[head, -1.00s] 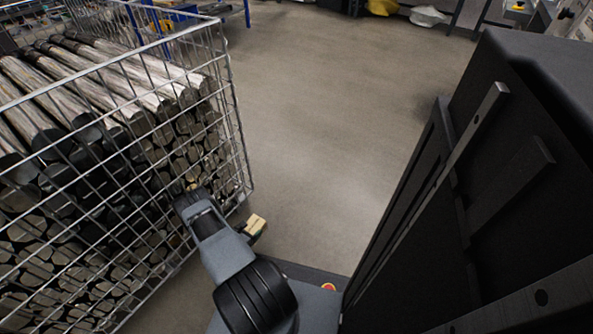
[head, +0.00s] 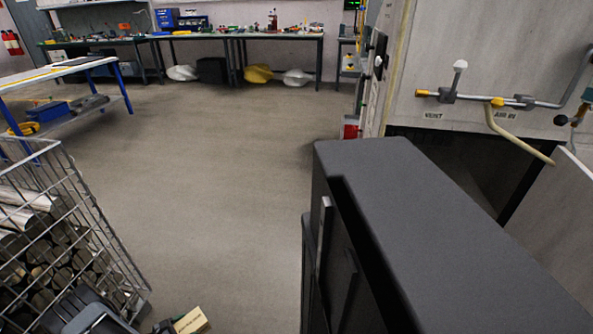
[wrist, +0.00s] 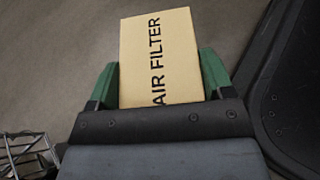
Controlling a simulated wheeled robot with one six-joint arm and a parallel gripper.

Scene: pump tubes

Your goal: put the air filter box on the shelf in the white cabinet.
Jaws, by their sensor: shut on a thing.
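The air filter box (wrist: 160,50) is a tan carton with black "AIR FILTER" lettering. In the wrist view it sits between the two green fingers of my gripper (wrist: 160,85), which is shut on it. The box also shows at the bottom of the head view (head: 191,321), held above the floor beside the wire cage. My gripper in the head view is mostly cut off by the bottom edge. No white cabinet with a shelf can be made out for certain.
A wire cage (head: 95,225) full of metal tubes stands at the left. My large black column fills the right foreground. A grey machine (head: 500,60) with pipes stands at the right. A workbench (head: 200,35) runs along the back. The floor (head: 220,170) between is clear.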

